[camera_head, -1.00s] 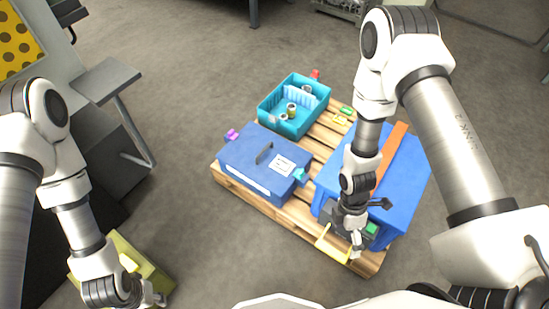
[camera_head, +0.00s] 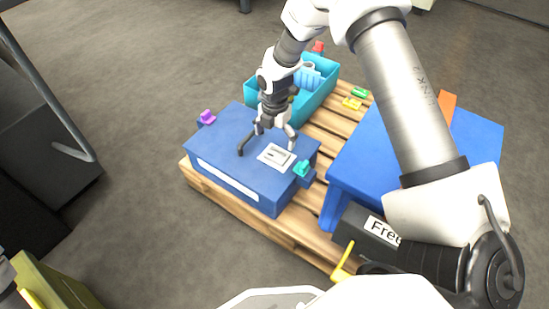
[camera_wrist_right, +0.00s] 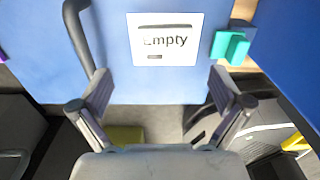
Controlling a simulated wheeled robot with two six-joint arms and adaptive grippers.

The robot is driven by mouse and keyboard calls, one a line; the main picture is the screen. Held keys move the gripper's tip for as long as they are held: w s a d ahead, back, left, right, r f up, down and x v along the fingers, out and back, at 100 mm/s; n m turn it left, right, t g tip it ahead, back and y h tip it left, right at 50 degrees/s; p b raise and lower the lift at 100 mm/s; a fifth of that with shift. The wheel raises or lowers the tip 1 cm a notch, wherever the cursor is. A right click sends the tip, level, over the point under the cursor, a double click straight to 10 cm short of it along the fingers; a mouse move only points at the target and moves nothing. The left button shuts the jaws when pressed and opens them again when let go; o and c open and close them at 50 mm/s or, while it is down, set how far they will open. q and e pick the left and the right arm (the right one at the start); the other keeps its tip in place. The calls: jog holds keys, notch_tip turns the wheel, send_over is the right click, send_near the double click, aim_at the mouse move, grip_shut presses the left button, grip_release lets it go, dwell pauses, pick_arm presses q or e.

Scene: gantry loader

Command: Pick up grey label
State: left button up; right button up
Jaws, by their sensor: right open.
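A pale, whitish-grey label (camera_head: 270,160) lies flat on the lid of a blue box (camera_head: 225,140). In the right wrist view the label (camera_wrist_right: 165,58) reads "Empty". My right gripper (camera_head: 275,134) is open and empty above the lid, over the label's far edge. In the wrist view its open fingers (camera_wrist_right: 161,88) lie on either side of the label's lower edge; I cannot tell whether they touch the lid. At the lower left edge of the head view only a sliver of my left arm shows, so its gripper state is unclear.
A dark curved handle (camera_wrist_right: 76,35) rises beside the label. A teal latch (camera_head: 302,168) and a purple latch (camera_head: 207,117) sit on the box. A teal bin (camera_head: 322,99) stands behind. A larger blue box (camera_head: 374,140) is to the right, on the same wooden pallet (camera_head: 300,248).

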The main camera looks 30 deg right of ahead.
aim_at(277, 154)
jog(key=f+b, duration=0.1)
jog(key=f, duration=0.1)
jog(key=f+b, duration=0.1)
jog(key=f, duration=0.1)
jog(key=f+b, duration=0.2)
jog(key=shift+s+d+f, duration=0.1)
jog(key=shift+s+d, duration=0.1)
jog(key=shift+s, duration=0.05)
jog(key=shift+r, duration=0.2)
jog(key=c, duration=1.1)
notch_tip(277, 154, up, 14)
jog(key=p, duration=1.1)
